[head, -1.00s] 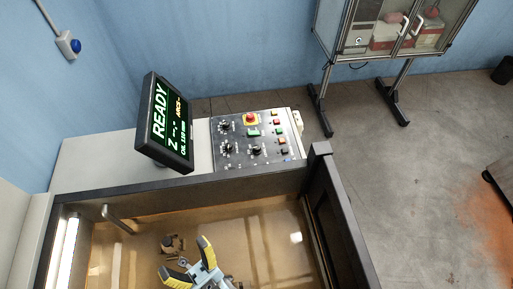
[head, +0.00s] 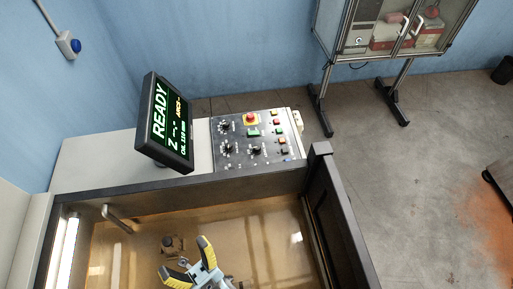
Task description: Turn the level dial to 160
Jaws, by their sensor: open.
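The control panel (head: 240,163) is a grey plate with several buttons and black dials. One dial (head: 225,127) is at the upper left, one (head: 226,149) at the lower left and one (head: 256,150) at the lower middle. Their labels are too small to read, so I cannot tell which is the level dial or where it points. The monitor (head: 165,122) shows READY, a Z line and an oil line in mm with small digits. My gripper (head: 188,257), with yellow-and-black fingers, is open and empty over the tank, nearer the camera than the panel and touching no dial.
A red emergency stop button (head: 250,118) on yellow sits at the panel's top, near the upper-left dial. The tank's dark rim (head: 190,186) runs between my gripper and the panel. A small fixture (head: 172,243) stands in the tank. A glass cabinet (head: 385,30) stands behind.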

